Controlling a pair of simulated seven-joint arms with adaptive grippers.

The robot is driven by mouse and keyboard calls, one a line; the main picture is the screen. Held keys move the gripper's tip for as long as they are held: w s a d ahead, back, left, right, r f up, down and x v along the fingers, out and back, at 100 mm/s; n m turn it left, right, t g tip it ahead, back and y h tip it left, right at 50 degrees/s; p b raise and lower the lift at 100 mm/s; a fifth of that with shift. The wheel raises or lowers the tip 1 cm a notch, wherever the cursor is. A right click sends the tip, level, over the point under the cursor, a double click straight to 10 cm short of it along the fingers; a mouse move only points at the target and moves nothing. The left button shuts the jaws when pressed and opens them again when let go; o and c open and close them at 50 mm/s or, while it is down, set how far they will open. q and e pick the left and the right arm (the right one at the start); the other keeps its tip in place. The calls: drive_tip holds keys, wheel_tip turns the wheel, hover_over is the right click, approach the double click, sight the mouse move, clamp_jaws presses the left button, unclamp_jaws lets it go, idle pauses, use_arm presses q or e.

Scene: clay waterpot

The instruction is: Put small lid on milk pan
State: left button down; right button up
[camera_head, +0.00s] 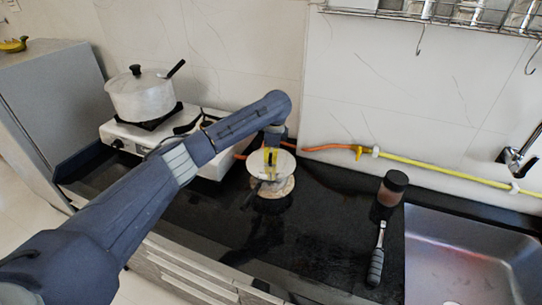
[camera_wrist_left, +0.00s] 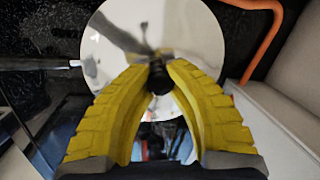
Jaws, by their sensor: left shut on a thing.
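My left gripper (camera_head: 271,160) is shut on the dark knob of the small lid (camera_head: 287,163), a shiny pale disc. In the left wrist view, the yellow fingertips (camera_wrist_left: 160,78) pinch the knob over the shiny lid (camera_wrist_left: 205,30). The handle (camera_wrist_left: 38,65) also shows left of the lid in the left wrist view. My right gripper is not in view.
A lidded pot (camera_head: 142,98) stands on the white stove (camera_head: 205,168) at the left. A dark-lidded jar (camera_head: 391,189) and a dark-handled utensil (camera_head: 377,258) are near the sink (camera_head: 465,265). An orange hose (camera_head: 325,148) runs along the wall.

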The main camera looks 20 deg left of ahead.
use_arm(q)
drive_tip(key=shift+f, duration=0.25)
idle(0.5)
drive_tip(key=c, duration=1.3)
unclamp_jaws()
drive_tip(key=shift+r, duration=0.15)
drive_tip(key=r, duration=0.4)
drive_tip(key=s+d+r, duration=0.1)
drive_tip(key=r, duration=0.6)
drive_tip(key=shift+s+d+r, duration=0.2)
drive_tip(key=shift+s+r, duration=0.1)
